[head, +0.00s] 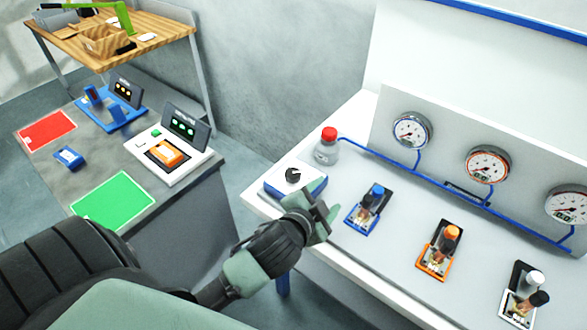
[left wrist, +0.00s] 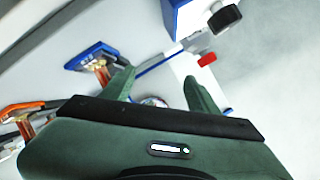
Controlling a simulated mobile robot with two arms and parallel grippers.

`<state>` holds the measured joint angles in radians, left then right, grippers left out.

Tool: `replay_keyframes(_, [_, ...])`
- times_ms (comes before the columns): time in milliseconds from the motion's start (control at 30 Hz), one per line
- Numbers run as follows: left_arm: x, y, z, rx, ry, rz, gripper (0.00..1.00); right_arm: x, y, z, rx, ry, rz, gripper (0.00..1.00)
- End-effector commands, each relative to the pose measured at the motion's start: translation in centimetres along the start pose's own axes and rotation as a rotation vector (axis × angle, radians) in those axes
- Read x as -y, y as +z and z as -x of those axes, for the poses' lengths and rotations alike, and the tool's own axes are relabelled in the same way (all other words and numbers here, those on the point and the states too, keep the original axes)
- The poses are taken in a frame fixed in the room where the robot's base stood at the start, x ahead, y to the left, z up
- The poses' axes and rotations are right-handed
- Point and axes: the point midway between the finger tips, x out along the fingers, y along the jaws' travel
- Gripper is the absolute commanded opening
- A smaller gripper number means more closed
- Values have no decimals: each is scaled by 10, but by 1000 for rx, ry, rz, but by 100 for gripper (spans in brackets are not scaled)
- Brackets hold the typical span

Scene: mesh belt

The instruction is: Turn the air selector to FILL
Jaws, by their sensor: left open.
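The air selector looks to be the black knob (head: 293,174) on top of a white box with a blue base (head: 312,186), at the left end of the white bench. My left gripper (head: 323,215) is just in front of and to the right of that box, open and empty, apart from the knob. In the left wrist view the knob (left wrist: 225,18) is at the top, beyond the open fingers (left wrist: 160,88). Any FILL marking is too small to read. My right gripper is not in view.
A small bottle with a red cap (head: 328,146) stands behind the box. Blue (head: 368,208), orange (head: 438,250) and white (head: 522,295) valve units stand to the right, below the gauges (head: 411,130). A grey table (head: 170,195) with coloured pads is at left.

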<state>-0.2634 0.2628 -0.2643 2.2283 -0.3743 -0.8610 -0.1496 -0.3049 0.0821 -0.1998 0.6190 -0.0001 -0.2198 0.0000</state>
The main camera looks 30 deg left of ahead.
Motion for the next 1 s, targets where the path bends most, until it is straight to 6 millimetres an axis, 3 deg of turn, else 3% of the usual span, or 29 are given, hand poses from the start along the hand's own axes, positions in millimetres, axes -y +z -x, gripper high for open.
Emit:
replay_keyframes(167, [37,-85,-12,-292,-161,-248,59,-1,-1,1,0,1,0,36])
replay_keyframes(300, [52,-181,3,-635,-338,-587,59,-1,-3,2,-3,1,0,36])
replay_keyframes(400, [38,-236,25,-887,-451,-878,59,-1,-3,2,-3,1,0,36])
replay_keyframes(500, [9,-266,46,-1123,-533,-1187,59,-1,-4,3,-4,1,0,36])
replay_keyframes(567, [-12,-271,54,-1255,-562,-1383,59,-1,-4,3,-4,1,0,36])
replay_keyframes(667, [-44,-258,57,-1457,-566,-1722,59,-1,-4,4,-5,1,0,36])
replay_keyframes(800, [-64,-200,36,-1691,-438,-2208,59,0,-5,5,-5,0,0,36])
replay_keyframes(900, [-46,-142,10,-1810,-222,-2539,59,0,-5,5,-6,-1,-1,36])
replay_keyframes(933, [-35,-124,2,1756,129,2518,59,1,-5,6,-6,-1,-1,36])
replay_keyframes(1000, [-3,-83,-13,1610,-86,2416,59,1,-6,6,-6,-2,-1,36])
